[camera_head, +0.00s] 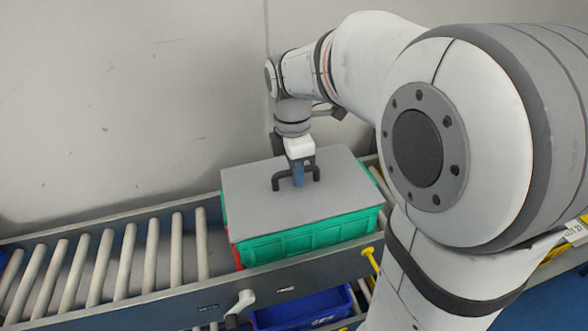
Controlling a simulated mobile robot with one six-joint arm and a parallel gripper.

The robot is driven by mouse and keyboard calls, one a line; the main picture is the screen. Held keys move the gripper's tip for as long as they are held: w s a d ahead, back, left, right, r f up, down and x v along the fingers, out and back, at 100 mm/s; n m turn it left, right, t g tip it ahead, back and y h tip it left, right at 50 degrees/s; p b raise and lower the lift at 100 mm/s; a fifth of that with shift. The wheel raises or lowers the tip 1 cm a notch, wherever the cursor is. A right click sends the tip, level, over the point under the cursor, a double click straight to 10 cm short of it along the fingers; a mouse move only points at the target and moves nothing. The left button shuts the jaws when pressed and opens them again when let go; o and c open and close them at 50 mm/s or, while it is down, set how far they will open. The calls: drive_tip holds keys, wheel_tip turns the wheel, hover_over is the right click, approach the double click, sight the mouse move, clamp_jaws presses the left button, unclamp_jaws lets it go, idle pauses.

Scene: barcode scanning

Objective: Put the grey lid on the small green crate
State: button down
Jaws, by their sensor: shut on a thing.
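The grey lid (256,198) is a flat plate with a dark handle (277,182) on its top. It lies over the small green crate (305,238), which stands on the roller conveyor. The lid covers the crate's top, so the inside is hidden. I cannot tell whether the lid rests fully on the rim or sits slightly above it. My gripper (298,178) points down at the middle of the lid and is shut on the handle.
The roller conveyor (120,304) has bare rollers to the left of the crate. Something red shows at the crate's left side. A blue crate (303,308) sits below the conveyor. A plain wall (120,110) stands close behind. My arm fills the right side.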

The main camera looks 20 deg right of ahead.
idle(0.3)
drive_tip(key=c, duration=1.3)
unclamp_jaws()
drive_tip(key=shift+c, duration=0.2)
wheel_tip(320, 180, up, 9)
drive_tip(key=p, duration=0.7)
drive_tip(key=shift+r, duration=0.1)
drive_tip(key=shift+s, duration=0.1)
